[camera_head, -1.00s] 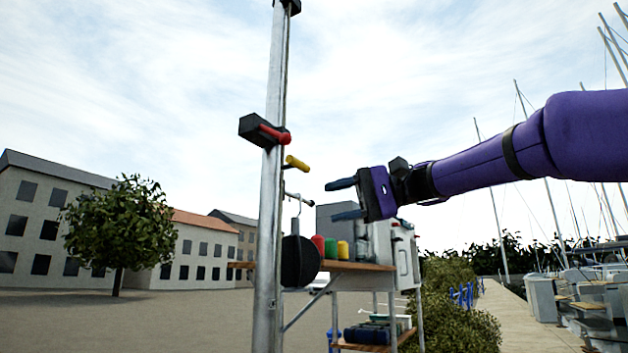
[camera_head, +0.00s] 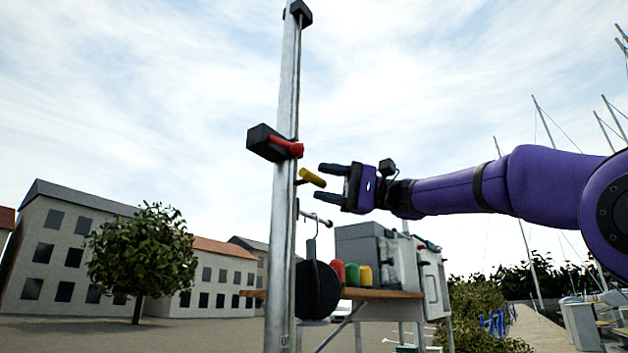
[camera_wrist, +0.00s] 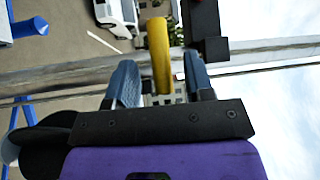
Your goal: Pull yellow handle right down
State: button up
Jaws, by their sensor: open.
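The yellow handle (camera_head: 312,177) sticks out from the right side of a metal mast (camera_head: 284,220), below a red handle (camera_head: 287,146) on a black block. My gripper (camera_head: 325,182) is open and empty, its two fingers pointing left toward the yellow handle. In the wrist view the yellow handle (camera_wrist: 159,55) runs between my two blue fingers (camera_wrist: 160,85), with a gap on each side. In the head view the handle's outer end is just in front of the fingertips. I cannot tell how deep it sits between them.
A wooden shelf (camera_head: 385,294) with red, green and yellow spools stands behind the mast. A black disc (camera_head: 317,290) hangs from a hook beside the mast. A black block (camera_wrist: 205,30) is close to the right finger in the wrist view. Open air surrounds my arm.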

jog(key=shift+s+a+r, duration=0.1)
jog(key=shift+a, duration=0.6)
jog(key=shift+s+a+r, duration=0.1)
jog(key=shift+a, duration=0.55)
grip_shut()
notch_tip(320, 180, down, 30)
jog(key=shift+r, duration=0.25)
jog(key=shift+c, duration=0.2)
grip_release()
jog(key=shift+f, duration=0.1)
jog(key=shift+o, duration=0.2)
jog(key=shift+d, duration=0.15)
